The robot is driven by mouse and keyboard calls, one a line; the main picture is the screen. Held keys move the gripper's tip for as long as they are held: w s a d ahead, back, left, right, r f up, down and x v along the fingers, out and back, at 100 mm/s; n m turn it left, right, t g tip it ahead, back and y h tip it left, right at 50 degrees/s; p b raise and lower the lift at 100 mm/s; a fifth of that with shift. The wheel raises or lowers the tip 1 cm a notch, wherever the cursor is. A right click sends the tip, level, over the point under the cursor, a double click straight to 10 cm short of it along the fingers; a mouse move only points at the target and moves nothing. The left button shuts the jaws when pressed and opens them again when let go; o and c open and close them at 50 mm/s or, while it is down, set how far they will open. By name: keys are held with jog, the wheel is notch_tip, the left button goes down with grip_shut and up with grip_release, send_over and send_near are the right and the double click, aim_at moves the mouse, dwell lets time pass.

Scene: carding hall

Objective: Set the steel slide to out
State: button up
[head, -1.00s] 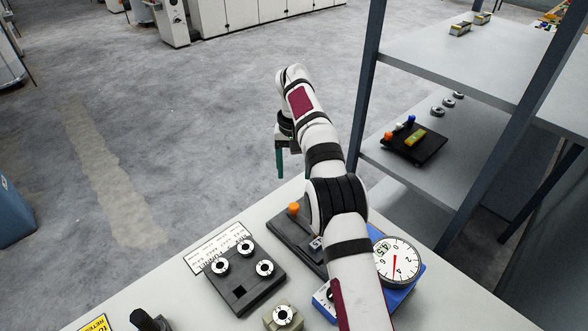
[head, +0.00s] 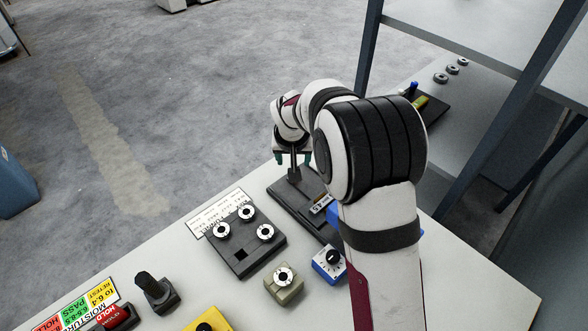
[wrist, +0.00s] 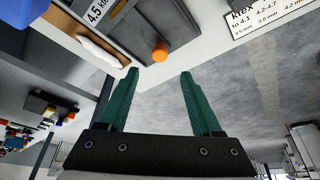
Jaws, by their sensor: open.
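A dark base plate (head: 292,211) on the table carries a small light label block (head: 321,203). In the wrist view an orange knob (wrist: 160,51) stands on a dark bar (wrist: 178,24), in front of and between my fingertips, apart from them. I take this dark fixture as the steel slide; no in or out marking is readable. My gripper (head: 293,160) is above the far end of the base plate, pointing down, with its green fingers apart. In the wrist view the open gripper (wrist: 160,72) holds nothing. In the head view the knob is hidden by my gripper.
A dark panel (head: 258,256) with several round knobs sits left of the base plate. A beige knob box (head: 284,292), a blue dial box (head: 330,264) and a black lever (head: 156,290) stand nearer. A shelf post (head: 366,55) rises at right. My arm hides part of the table.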

aim_at(311, 190)
jog(key=x, duration=0.8)
jog(key=shift+w+f, duration=0.15)
jog(key=shift+f, duration=0.2)
grip_shut()
dwell(0.8)
